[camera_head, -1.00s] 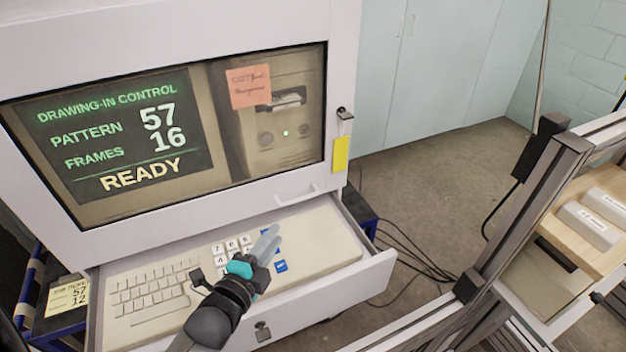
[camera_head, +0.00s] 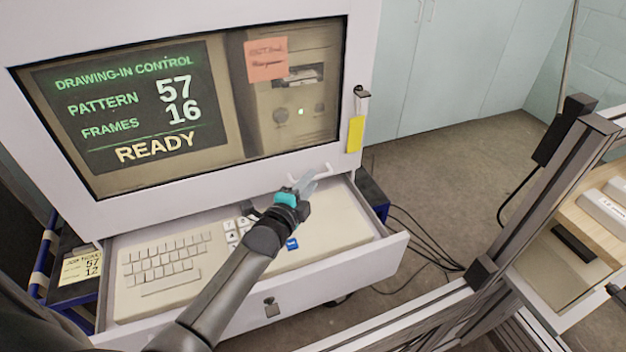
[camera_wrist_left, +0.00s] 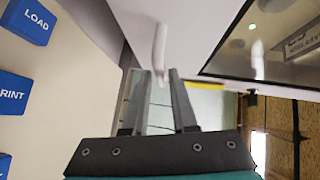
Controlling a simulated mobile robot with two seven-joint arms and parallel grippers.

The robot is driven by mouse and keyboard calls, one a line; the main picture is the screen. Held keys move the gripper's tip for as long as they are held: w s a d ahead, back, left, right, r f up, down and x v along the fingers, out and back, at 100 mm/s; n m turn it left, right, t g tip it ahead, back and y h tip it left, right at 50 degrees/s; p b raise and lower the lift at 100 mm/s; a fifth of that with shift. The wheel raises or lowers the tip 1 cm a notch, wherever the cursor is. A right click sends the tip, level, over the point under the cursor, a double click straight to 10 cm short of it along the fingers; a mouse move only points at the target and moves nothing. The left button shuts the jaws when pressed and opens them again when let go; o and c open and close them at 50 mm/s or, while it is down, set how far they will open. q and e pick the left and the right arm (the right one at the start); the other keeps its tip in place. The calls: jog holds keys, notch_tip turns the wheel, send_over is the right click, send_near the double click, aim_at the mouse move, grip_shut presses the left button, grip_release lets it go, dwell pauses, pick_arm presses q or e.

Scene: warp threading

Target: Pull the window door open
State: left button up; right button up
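The window door (camera_head: 190,203) is the white frame around the large glass on the cabinet front, and it looks closed. Through the glass a screen reads READY. Its pale handle (camera_head: 323,172) is at the lower right edge of the frame. My left gripper (camera_head: 307,181) is at the handle, above the open keyboard drawer. In the left wrist view the fingers (camera_wrist_left: 160,74) are apart, with the end of the handle (camera_wrist_left: 160,45) at the gap between the fingertips. Whether they touch it cannot be told. My right gripper is not in view.
The keyboard drawer (camera_head: 350,270) stands pulled out below the door, with a keyboard (camera_head: 165,268) and blue keys inside. A yellow tag (camera_head: 355,134) hangs from a latch at the door's right. A metal frame (camera_head: 530,190) stands at the right. Open floor and cables lie between.

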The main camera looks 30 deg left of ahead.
pick_arm(q)
jog(key=shift+w+f, duration=0.15)
jog(key=shift+w, duration=1)
grip_shut()
dwell(0.7)
